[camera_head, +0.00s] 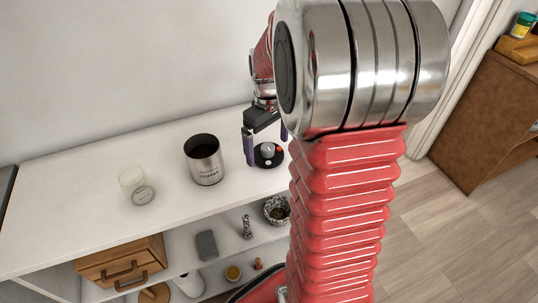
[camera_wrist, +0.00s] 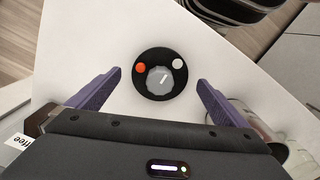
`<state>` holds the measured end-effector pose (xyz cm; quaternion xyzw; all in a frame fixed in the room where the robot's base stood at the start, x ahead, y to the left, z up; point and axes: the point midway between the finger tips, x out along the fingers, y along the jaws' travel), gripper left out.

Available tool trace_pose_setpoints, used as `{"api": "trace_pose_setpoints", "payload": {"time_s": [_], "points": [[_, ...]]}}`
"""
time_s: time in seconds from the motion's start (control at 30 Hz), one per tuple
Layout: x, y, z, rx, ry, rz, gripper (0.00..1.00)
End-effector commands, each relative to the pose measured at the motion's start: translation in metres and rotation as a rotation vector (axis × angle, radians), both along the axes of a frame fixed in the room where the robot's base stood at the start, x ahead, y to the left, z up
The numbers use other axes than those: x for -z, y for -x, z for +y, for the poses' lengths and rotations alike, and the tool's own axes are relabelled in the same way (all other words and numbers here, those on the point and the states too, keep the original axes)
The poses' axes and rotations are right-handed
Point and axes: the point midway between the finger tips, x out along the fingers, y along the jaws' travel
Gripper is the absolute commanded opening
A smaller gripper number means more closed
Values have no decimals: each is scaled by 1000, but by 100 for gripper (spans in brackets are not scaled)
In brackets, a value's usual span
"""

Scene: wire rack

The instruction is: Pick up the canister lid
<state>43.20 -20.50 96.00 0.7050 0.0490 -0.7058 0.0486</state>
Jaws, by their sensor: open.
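The canister lid (camera_head: 268,160) is a round black disc with a grey knob, an orange dot and a white dot. It lies flat on the white top shelf, right of the open steel coffee canister (camera_head: 205,166). In the wrist view the lid (camera_wrist: 155,90) sits between and slightly beyond the fingertips, touching neither. My gripper (camera_head: 266,149) is open and empty, pointing down over the lid, its purple fingers on either side. In the wrist view my gripper (camera_wrist: 159,80) shows both fingers spread. My red arm hides part of the shelf's right end.
A clear glass jar (camera_head: 137,188) stands left of the canister. Lower shelves hold a wooden drawer box (camera_head: 120,262), a grey block (camera_head: 206,245), a foil-like bowl (camera_head: 277,210) and small items. The wall stands close behind; a brown cabinet (camera_head: 485,115) is at right.

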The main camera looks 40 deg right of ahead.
Motion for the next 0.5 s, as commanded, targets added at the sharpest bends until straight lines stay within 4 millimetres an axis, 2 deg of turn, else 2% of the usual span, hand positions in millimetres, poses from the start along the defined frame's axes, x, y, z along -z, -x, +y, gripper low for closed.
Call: {"api": "trace_pose_setpoints", "payload": {"time_s": [0.17,0.5], "points": [[17,0,0,0,0,0,98],[18,0,0,0,1,-1,98]]}}
